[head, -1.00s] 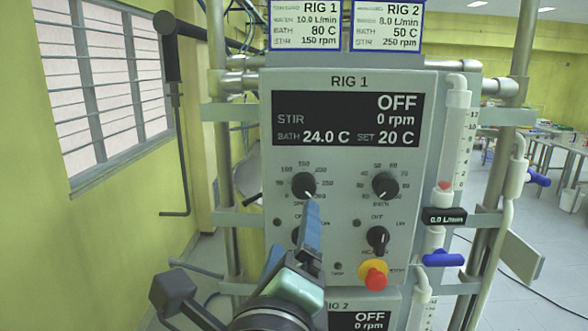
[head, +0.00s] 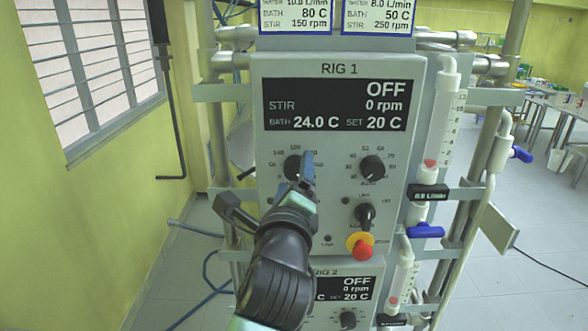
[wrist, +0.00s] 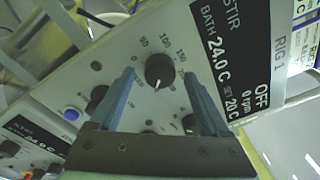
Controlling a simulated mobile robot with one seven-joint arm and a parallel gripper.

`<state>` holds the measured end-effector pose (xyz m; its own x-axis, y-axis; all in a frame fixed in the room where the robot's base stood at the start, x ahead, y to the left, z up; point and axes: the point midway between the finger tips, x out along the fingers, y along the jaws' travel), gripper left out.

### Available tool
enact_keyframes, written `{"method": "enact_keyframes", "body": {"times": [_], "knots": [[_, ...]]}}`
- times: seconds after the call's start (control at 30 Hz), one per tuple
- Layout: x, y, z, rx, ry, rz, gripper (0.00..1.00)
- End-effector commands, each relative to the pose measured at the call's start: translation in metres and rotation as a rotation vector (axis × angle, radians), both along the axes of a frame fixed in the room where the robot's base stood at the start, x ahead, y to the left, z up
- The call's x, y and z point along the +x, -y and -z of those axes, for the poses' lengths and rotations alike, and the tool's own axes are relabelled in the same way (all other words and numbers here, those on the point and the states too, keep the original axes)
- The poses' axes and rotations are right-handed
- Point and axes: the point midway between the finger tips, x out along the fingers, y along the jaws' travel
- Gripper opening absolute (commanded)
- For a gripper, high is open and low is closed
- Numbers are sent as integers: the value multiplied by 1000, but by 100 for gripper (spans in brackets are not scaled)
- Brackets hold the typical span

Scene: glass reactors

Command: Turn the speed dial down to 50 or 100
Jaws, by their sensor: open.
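The speed dial (head: 293,167) is the black upper left knob on the RIG 1 panel, partly covered by my gripper in the head view. In the wrist view the speed dial (wrist: 159,71) sits between the two blue fingers of my gripper (wrist: 160,76), with a gap on each side. Its white pointer mark points down in that picture, away from the 50 and 100 marks; its exact value is not readable. My gripper (head: 306,172) is open in front of the panel. The RIG 1 display (head: 335,104) reads OFF, STIR 0 rpm.
The bath dial (head: 372,168) is right of the speed dial. Below it are a black switch knob (head: 365,215) and a red emergency button (head: 362,249) with a yellow collar. A flow tube with a blue valve (head: 425,230) stands at right. Another panel, RIG 2 (head: 335,272), is below.

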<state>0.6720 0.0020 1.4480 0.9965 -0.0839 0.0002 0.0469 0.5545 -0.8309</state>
Motion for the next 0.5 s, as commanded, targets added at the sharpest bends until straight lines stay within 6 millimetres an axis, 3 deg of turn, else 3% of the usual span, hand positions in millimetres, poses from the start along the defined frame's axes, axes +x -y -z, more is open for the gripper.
{"method": "enact_keyframes", "body": {"times": [0.33, 0.5], "knots": [[2, 0, 0, 0, 1, -1, 78], [2, 0, 0, 0, 0, 0, 47]]}}
